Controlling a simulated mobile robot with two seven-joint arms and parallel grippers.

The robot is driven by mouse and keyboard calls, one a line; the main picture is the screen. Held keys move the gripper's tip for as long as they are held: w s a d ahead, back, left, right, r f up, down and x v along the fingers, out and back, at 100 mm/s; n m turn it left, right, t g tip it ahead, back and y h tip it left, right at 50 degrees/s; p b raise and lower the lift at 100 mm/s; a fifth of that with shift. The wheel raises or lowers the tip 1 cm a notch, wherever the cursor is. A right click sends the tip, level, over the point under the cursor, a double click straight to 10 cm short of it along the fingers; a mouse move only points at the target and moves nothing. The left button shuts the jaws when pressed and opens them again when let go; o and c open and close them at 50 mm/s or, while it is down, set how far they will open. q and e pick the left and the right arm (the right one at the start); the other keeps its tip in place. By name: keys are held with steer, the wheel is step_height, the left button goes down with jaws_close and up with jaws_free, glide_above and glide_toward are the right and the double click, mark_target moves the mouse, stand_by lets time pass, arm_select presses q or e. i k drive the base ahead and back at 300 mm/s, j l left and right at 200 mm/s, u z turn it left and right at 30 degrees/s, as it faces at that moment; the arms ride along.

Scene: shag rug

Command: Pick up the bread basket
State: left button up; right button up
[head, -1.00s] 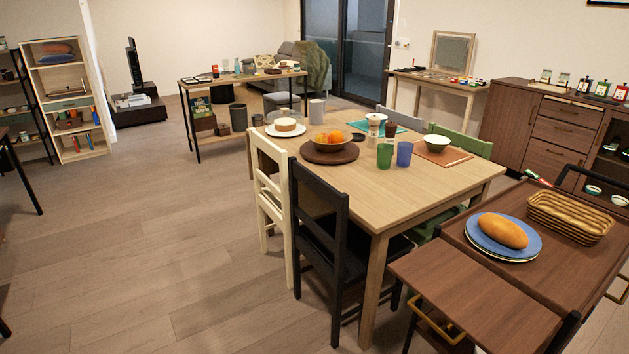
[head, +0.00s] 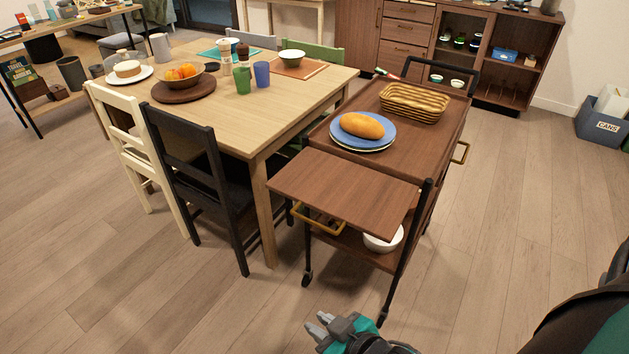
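The bread basket (head: 414,103) is a tan woven rectangular basket and looks empty. It stands on the top of the dark brown serving cart (head: 438,139), toward the far end. A bread loaf (head: 362,126) lies in front of it on a blue plate (head: 380,139), outside the basket.
The cart has a raised side leaf (head: 345,188), a black rail at its far end and a white bowl (head: 384,240) on its lower shelf. A dining table (head: 245,110) with a black chair (head: 205,175) stands left. Floor is clear in front and right.

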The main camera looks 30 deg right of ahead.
mark_target(427, 106)
steer(key=z, duration=1.05)
